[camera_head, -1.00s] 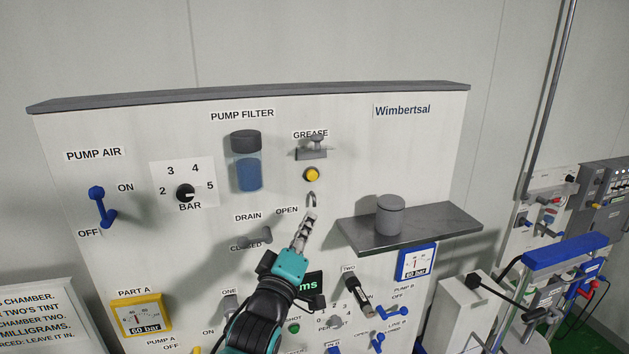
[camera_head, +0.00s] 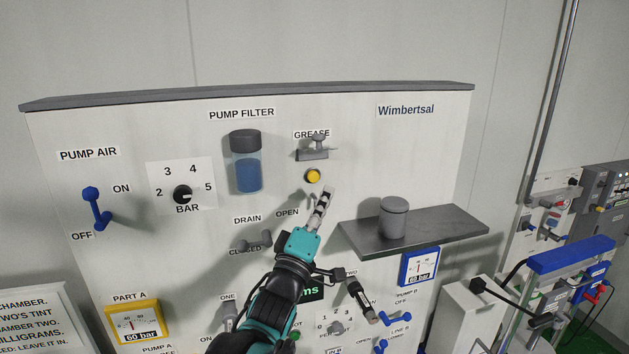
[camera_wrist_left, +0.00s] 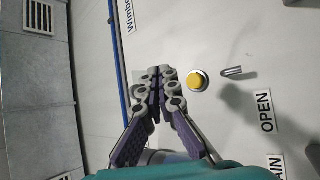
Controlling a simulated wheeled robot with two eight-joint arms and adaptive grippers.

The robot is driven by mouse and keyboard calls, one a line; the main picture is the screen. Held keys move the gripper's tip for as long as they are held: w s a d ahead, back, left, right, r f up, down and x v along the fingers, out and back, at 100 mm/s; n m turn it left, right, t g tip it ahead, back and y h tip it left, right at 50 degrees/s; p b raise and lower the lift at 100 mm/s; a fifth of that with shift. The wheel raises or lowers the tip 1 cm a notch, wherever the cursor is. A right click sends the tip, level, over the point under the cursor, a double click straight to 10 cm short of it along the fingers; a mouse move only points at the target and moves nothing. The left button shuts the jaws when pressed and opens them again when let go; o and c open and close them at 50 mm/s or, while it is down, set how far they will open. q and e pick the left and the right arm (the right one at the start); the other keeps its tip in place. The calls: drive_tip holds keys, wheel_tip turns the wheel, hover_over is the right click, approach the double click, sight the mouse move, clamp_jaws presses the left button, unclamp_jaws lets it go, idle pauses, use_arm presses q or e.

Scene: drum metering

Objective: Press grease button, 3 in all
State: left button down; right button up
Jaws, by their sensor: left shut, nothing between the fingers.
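The yellow grease button (camera_head: 313,176) sits on the white panel below the GREASE label and a grey grease fitting (camera_head: 313,150). It also shows in the left wrist view (camera_wrist_left: 198,81), just right of the fingertips. My left gripper (camera_head: 326,192) is shut and empty, its fingertips just below and slightly right of the button in the head view. From these views I cannot tell whether the tips touch the panel; they do not cover the button. My right gripper is not in view.
A grey shelf (camera_head: 372,240) with a grey lidded pot (camera_head: 393,217) juts out right of my left gripper. The pump filter (camera_head: 247,165) and drain lever (camera_head: 262,241) are to its left. A hook (camera_wrist_left: 232,71) stands beside the button in the wrist view.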

sight(314, 177)
use_arm(q)
drive_tip(key=shift+w+a+b, duration=0.1)
drive_tip(key=shift+w+a, duration=0.2)
drive_tip(key=shift+w, duration=0.65)
drive_tip(key=shift+w+a+b, duration=0.15)
drive_tip(key=shift+w+a, duration=0.15)
drive_tip(key=shift+w, duration=0.6)
drive_tip(key=shift+w+a+b, duration=0.1)
drive_tip(key=shift+w+a, duration=0.2)
drive_tip(key=shift+w, duration=0.65)
drive_tip(key=shift+w, duration=0.15)
drive_tip(key=shift+w+a, duration=0.15)
drive_tip(key=shift+w, duration=0.1)
drive_tip(key=shift+w+a, duration=0.15)
drive_tip(key=shift+w, duration=0.3)
drive_tip(key=shift+s, duration=0.15)
drive_tip(key=shift+s+d, duration=0.25)
drive_tip(key=shift+s, duration=0.5)
